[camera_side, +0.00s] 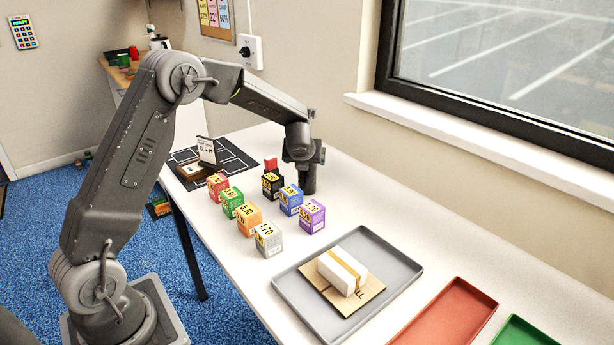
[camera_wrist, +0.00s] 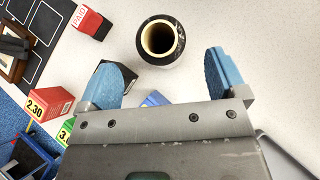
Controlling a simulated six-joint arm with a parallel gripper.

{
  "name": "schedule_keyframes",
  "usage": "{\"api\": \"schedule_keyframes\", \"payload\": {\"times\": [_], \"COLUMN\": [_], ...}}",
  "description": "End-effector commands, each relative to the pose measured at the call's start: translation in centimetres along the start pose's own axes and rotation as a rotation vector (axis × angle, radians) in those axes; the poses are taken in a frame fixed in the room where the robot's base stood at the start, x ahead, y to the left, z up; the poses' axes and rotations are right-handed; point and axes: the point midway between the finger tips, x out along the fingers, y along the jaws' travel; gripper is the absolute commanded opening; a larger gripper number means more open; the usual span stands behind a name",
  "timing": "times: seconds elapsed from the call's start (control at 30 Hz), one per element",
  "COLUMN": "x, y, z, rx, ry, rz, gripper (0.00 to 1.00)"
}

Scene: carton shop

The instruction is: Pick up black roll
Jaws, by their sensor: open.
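The black roll (camera_wrist: 174,54) stands upright on the white table in the wrist view, its pale hollow core facing up. It lies just beyond the gap between my fingertips, roughly centred. My gripper (camera_wrist: 168,77) is open and empty, with its two blue fingers spread wider than the roll. In the side view a dark upright cylinder (camera_side: 309,180), which looks like the roll, stands under my wrist, beside the small boxes. My fingers cannot be made out there.
A black box (camera_side: 271,187) stands close to the roll, partly behind my left finger in the wrist view. A red PAID block (camera_wrist: 88,22) is nearby. Several coloured price boxes (camera_side: 250,219) stand in rows. A grey tray (camera_side: 403,262) holds a white package (camera_side: 343,270).

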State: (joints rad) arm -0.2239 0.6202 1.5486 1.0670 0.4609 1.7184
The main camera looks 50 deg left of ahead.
Motion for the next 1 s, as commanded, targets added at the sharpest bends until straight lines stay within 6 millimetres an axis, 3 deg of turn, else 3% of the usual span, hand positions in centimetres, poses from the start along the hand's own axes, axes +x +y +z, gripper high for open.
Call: {"api": "schedule_keyframes", "payload": {"times": [0.23, 0.5, 0.8, 1.0], "x": [1.9, 5.6, 6.1, 6.0], "y": [0.0, -0.1, -0.1, -0.1], "z": [0.0, 0.0, 0.1, 0.0], "rx": [-0.001, -0.002, -0.001, -0.001], "ry": [0.001, 0.001, 0.000, 0.000], "rz": [0.002, 0.001, 0.000, 0.000], "gripper": [0.91, 0.91, 0.91, 0.72]}}
